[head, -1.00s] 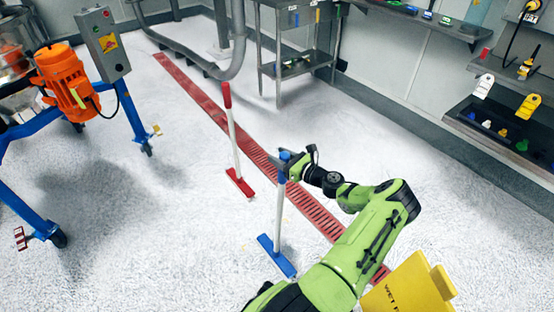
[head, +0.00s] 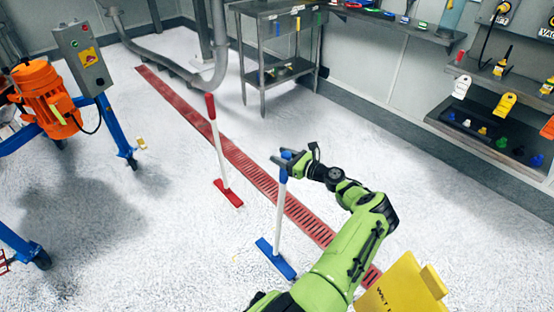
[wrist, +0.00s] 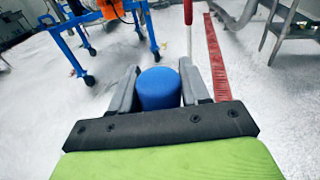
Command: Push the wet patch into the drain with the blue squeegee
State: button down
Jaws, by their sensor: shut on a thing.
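The blue squeegee stands nearly upright, its blue head (head: 276,259) on the floor just left of the drain. Its white pole rises to a blue grip top, which shows between the fingers in the wrist view (wrist: 158,88). My gripper (head: 285,158) is shut on that top end. The drain is a long red slotted channel (head: 250,172) running diagonally from back left to front right. A dark grey area (head: 75,225) lies on the floor at left; I cannot tell whether it is the wet patch or shadow.
A red squeegee (head: 218,150) stands left of the drain. An orange motor (head: 45,98) on a blue wheeled frame (head: 118,140) is at left. A metal table (head: 275,55) stands at the back, shelves (head: 490,140) at right. A yellow wet-floor sign (head: 405,290) is at front right.

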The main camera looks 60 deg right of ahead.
jog(key=s+d, duration=0.2)
jog(key=d, duration=0.6)
jog(key=shift+s+r, duration=0.15)
jog(key=shift+s, duration=0.05)
dwell(0.4)
jog(key=shift+d, duration=0.1)
